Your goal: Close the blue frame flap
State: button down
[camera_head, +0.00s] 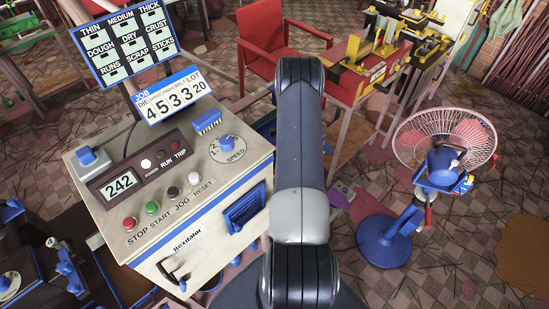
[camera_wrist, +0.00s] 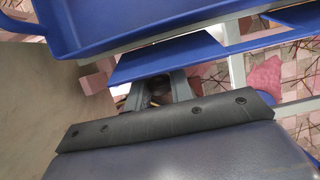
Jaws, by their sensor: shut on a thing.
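In the wrist view, a flat blue panel (camera_wrist: 185,57), which looks like the blue frame flap, crosses the picture just beyond my gripper (camera_wrist: 157,82). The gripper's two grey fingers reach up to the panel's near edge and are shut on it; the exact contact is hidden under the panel. A larger blue tray-like part with a raised rim (camera_wrist: 130,38) lies above it in the picture. In the head view, my arm covers the gripper and the flap. How far the flap stands open cannot be told.
A beige control cabinet (camera_head: 190,245) with buttons, a blue speed knob and a blue-framed opening (camera_head: 244,208) stands left of my arm. A pink fan (camera_head: 445,150) on a blue base stands right. A red chair (camera_head: 272,40) and a cluttered bench (camera_head: 372,65) are behind.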

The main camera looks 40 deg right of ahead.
jog(key=shift+w+p, duration=0.1)
jog(key=shift+p, duration=0.65)
jog(key=c, duration=1.3)
grip_release()
jog(key=shift+r, duration=0.15)
jog(key=b+v, duration=0.1)
jog(key=v, duration=0.9)
jog(key=shift+r, duration=0.3)
